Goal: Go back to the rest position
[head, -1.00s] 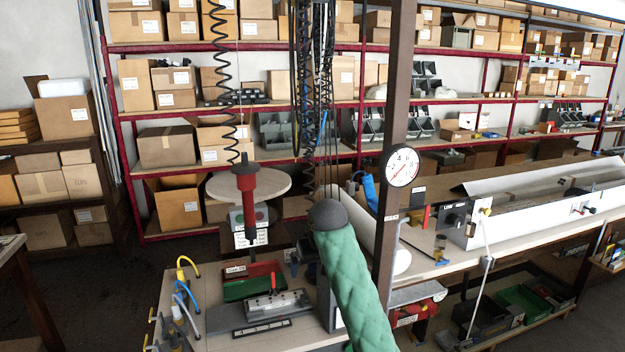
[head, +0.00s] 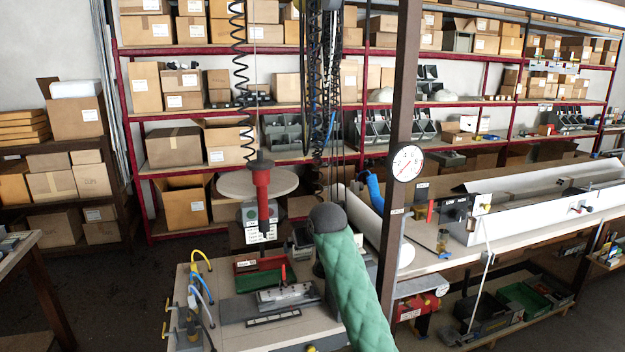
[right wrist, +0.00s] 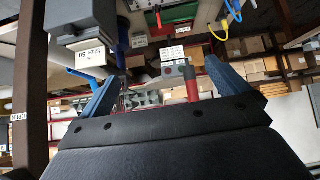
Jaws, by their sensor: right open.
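My right gripper (right wrist: 160,76) shows in the right wrist view with its two blue fingers spread wide apart and nothing between them. In the head view my green padded right arm (head: 354,285) rises from the bottom edge to a dark grey joint, and its gripper cannot be made out there. My left gripper is in neither view.
A workbench (head: 313,332) carries a metal fixture (head: 284,297) and a red and a green tray. A red screwdriver (head: 262,190) hangs above it on a coiled cable. A brown post (head: 401,120) with a round gauge (head: 407,163) stands right of the arm. Open floor lies at left.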

